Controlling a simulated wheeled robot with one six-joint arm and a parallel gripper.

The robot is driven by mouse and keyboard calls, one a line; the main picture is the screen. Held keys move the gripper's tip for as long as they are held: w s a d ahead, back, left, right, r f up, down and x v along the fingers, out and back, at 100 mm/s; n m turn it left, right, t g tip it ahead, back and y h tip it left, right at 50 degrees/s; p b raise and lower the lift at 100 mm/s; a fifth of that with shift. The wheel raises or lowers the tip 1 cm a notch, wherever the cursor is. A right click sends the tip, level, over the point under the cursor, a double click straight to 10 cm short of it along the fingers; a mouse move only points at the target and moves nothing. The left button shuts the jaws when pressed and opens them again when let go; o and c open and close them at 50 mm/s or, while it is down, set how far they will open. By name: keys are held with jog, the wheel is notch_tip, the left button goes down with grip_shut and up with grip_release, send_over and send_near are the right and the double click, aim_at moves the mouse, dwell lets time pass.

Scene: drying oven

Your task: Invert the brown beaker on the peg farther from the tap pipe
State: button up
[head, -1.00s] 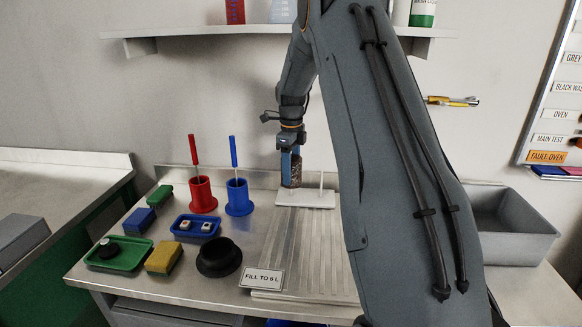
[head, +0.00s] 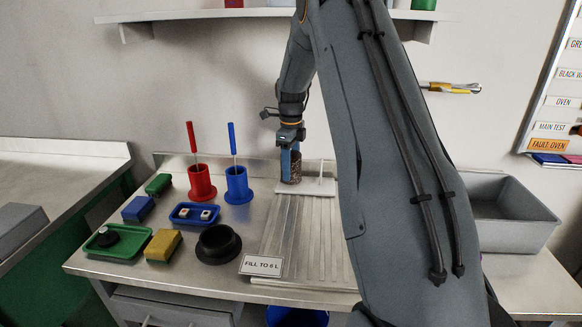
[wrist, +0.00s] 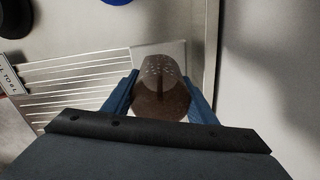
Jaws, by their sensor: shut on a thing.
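The brown translucent beaker (head: 295,170) is between the blue fingers of my gripper (head: 290,163), shut on it, above the left part of the white peg base (head: 318,189). In the wrist view the beaker (wrist: 162,92) sits between both fingers (wrist: 163,88), its speckled closed end facing the camera, so it looks inverted. A dark stripe shows through its wall, perhaps a peg. One white peg (head: 321,172) stands bare to the beaker's right. Whether the beaker's rim touches the base I cannot tell. The tap pipe is not visible; my arm covers the area to the right.
A ribbed drainboard (head: 300,240) lies in front of the base. Blue (head: 238,184) and red (head: 201,183) holders with upright handles stand to the left, near a black flanged cup (head: 218,244) and several sponges and trays. A grey basin (head: 510,215) is at the right.

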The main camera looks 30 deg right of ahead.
jog(key=shift+f, duration=0.1)
jog(key=o, duration=1.2)
jog(key=shift+r+b, duration=0.75)
jog(key=shift+r, duration=3.15)
